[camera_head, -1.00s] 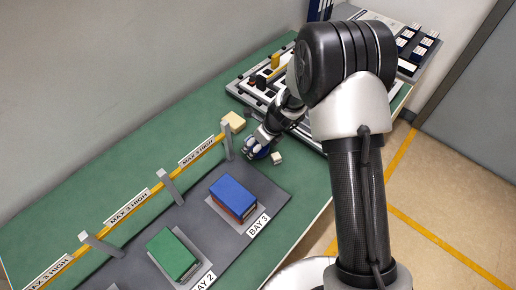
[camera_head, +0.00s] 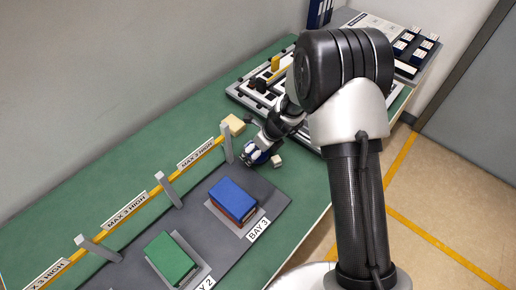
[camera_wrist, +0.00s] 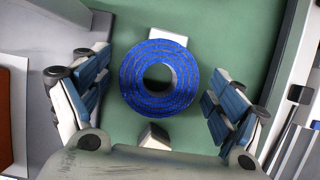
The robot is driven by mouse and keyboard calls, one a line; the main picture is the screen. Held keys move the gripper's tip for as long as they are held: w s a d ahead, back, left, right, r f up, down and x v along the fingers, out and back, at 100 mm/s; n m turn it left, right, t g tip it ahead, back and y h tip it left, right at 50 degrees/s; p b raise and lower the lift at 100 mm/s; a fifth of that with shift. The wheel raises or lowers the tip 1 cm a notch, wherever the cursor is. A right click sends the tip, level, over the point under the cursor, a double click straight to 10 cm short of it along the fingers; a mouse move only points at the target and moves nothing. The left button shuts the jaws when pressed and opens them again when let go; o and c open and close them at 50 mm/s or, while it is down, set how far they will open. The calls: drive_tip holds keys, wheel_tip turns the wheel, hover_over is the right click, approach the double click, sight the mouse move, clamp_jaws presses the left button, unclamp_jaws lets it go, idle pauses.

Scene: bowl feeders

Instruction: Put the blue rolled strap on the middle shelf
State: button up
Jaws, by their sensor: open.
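The blue rolled strap (camera_wrist: 131,79) lies flat on the green bench top, its round coil and centre hole seen from above in the wrist view. My gripper (camera_wrist: 158,97) is open, with one finger on each side of the strap and a gap between each finger and the coil. In the head view my gripper (camera_head: 254,155) is low over the bench, just beyond the BAY 3 stack, and mostly covers the strap. I cannot make out a shelf in these views.
A small pale block (camera_head: 277,161) is close to my gripper on the right. A cream block (camera_head: 234,124) stands behind it, near a grey post (camera_head: 226,143) of the yellow rail. A blue-topped stack (camera_head: 233,197) and a green block (camera_head: 170,258) stand on the grey mat.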

drive_tip(key=shift+r+p, duration=0.3)
drive_tip(key=shift+r, duration=0.1)
drive_tip(key=p+v, duration=0.4)
drive_tip(key=v, duration=0.7)
drive_tip(key=shift+r+p, duration=0.25)
drive_tip(key=shift+p, duration=0.15)
drive_tip(key=shift+s+d+r, duration=0.1)
